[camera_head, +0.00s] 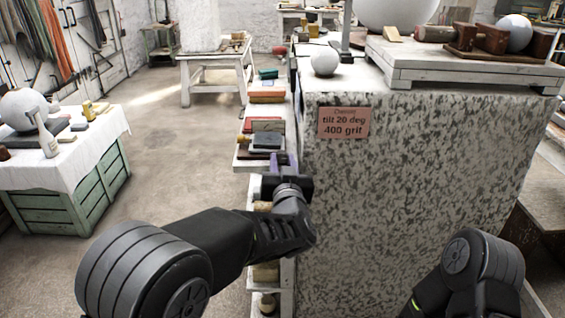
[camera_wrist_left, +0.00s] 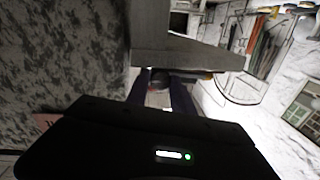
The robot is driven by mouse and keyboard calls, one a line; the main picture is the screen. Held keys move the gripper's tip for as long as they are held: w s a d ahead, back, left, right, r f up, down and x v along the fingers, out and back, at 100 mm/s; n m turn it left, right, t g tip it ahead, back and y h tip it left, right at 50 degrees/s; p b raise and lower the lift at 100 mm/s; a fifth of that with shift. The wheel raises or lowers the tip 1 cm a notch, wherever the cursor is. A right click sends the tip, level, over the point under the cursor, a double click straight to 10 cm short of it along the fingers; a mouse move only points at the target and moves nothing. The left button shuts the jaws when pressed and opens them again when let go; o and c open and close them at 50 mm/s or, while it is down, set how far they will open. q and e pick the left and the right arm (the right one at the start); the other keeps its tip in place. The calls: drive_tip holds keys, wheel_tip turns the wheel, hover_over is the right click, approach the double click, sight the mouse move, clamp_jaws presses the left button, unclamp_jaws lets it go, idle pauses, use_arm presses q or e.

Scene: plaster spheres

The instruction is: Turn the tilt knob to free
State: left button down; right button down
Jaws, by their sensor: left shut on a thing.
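My left gripper (camera_head: 280,166) is at the left side of the speckled stone block, beside the narrow shelves. In the left wrist view its two dark bluish fingers (camera_wrist_left: 161,98) close around a small dark thing with a reddish spot (camera_wrist_left: 155,82). I cannot tell whether this thing is the tilt knob; the hand hides most of it. My right arm shows at the lower right, but its gripper is not in view. A pink sign (camera_head: 344,123) on the block reads "tilt 20 deg" and "400 grit".
The speckled stone block (camera_head: 400,200) fills the centre right. A small white sphere (camera_head: 324,61) and a low white stand (camera_head: 465,64) are on its top. Shelves at its left edge hold sanding blocks (camera_head: 266,97). A cloth-covered green crate (camera_head: 65,190) stands left, with open floor between.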

use_arm(q)
drive_tip(key=shift+f+n+b, duration=0.15)
drive_tip(key=shift+n+b, duration=0.4)
drive_tip(key=shift+n, duration=0.65)
drive_tip(key=c, duration=1.1)
unclamp_jaws()
drive_tip(key=shift+r, duration=0.2)
drive_tip(key=s, duration=0.7)
drive_tip(key=shift+s+d, duration=0.35)
drive_tip(key=shift+s, duration=0.05)
